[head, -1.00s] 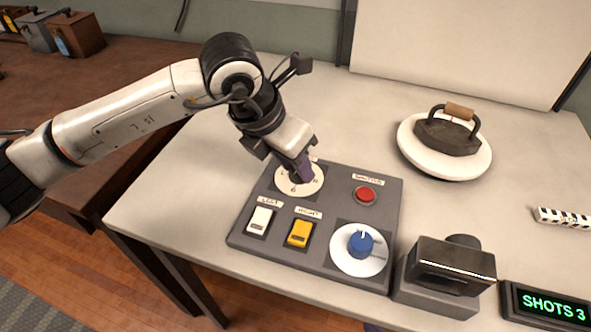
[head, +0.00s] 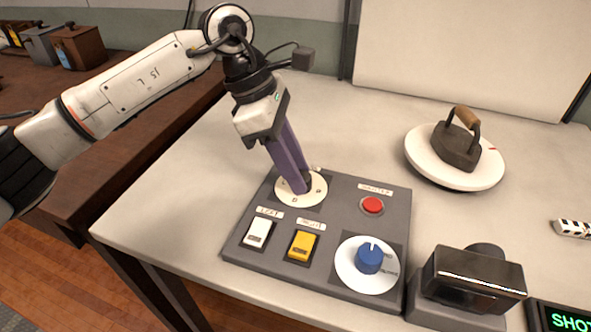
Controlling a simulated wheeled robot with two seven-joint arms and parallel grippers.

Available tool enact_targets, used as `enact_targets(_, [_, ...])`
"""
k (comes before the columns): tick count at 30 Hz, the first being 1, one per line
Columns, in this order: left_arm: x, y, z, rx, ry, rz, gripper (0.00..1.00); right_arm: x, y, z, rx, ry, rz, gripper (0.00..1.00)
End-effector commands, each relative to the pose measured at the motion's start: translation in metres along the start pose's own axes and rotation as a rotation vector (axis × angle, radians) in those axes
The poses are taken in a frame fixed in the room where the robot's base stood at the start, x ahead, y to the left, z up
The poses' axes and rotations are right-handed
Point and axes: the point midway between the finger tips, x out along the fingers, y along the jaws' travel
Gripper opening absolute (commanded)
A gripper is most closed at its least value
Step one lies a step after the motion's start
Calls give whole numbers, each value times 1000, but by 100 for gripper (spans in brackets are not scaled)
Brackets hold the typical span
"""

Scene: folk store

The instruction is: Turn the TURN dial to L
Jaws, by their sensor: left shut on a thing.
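The grey control panel (head: 340,200) lies on the table. At its back left is a round white dial (head: 316,195) with small markings around its rim, too small to read surely. My left gripper (head: 298,187) comes down onto this dial, tilted, with its purple fingers shut on the dial's knob. The fingers hide the knob and its pointer. A second dial (head: 370,258), with a blue knob on a white disc, sits at the panel's front right. I cannot read which dial is labelled TURN. My right gripper is not in view.
The panel also has a white switch (head: 258,233), a yellow switch (head: 302,245) and a red button (head: 372,205). A dark flat iron (head: 458,143) stands on a round white platform (head: 425,160). A black boxy device (head: 473,280) stands right of the panel.

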Motion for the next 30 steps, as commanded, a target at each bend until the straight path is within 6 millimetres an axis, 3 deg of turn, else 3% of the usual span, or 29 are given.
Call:
enact_targets(15, [0, 3, 2, 322, 20, -134, 6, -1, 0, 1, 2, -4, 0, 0])
enact_targets(30, [0, 4, 1, 388, 24, -159, 6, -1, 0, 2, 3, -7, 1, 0])
